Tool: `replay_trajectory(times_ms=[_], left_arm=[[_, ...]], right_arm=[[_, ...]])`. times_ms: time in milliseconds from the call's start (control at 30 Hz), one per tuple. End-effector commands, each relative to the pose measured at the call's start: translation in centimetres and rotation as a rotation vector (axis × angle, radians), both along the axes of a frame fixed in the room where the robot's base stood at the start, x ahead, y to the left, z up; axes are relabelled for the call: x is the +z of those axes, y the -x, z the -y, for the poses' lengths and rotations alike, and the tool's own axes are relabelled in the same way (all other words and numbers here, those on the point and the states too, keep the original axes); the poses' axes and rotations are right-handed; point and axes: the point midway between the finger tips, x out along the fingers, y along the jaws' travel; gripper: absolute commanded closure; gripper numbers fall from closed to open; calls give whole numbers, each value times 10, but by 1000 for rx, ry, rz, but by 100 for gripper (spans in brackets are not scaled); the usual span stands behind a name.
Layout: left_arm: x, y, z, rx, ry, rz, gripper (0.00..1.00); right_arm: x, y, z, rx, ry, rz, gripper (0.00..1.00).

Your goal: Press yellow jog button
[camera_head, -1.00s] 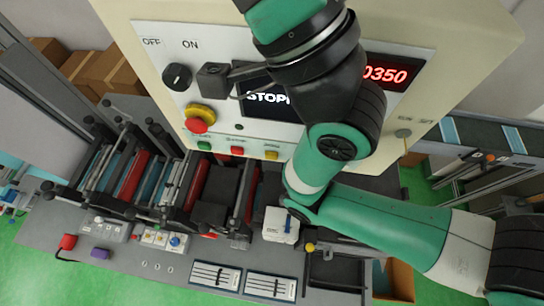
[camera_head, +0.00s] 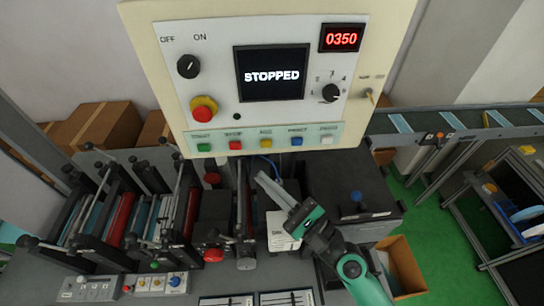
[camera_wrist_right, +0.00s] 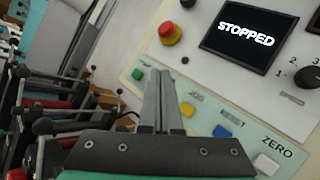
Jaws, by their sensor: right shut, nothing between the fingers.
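The yellow JOG button (camera_head: 266,147) is in the row of coloured buttons along the lower edge of the control panel. It also shows in the right wrist view (camera_wrist_right: 187,109), just right of my fingers. My right gripper (camera_head: 263,175) is below the button row in the head view, its grey fingers pointing up and to the left. In the wrist view the closed fingers (camera_wrist_right: 160,72) reach toward the panel's lower edge, holding nothing. Whether they touch anything cannot be told. My left gripper is not in view.
The panel's screen (camera_head: 272,74) reads STOPPED and the red counter (camera_head: 342,38) reads 0350. Red (camera_head: 235,145) and blue (camera_head: 296,141) buttons flank the yellow one. A red emergency stop (camera_head: 203,108) sits above. Machine rollers (camera_head: 120,215) stand at lower left.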

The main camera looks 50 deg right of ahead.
Motion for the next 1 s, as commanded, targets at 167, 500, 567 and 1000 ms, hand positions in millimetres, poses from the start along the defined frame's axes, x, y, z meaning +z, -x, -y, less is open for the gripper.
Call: replay_trajectory(times_ms=[167,500,567,1000], left_arm=[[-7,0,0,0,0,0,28],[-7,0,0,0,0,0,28],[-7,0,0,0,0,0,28],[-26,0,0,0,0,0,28]], right_arm=[[-33,11,10,-29,-11,-63,100],[-34,11,13,-37,-10,-63,100],[-34,11,13,-37,-10,-63,100],[-36,-24,47,-39,-8,-61,100]])
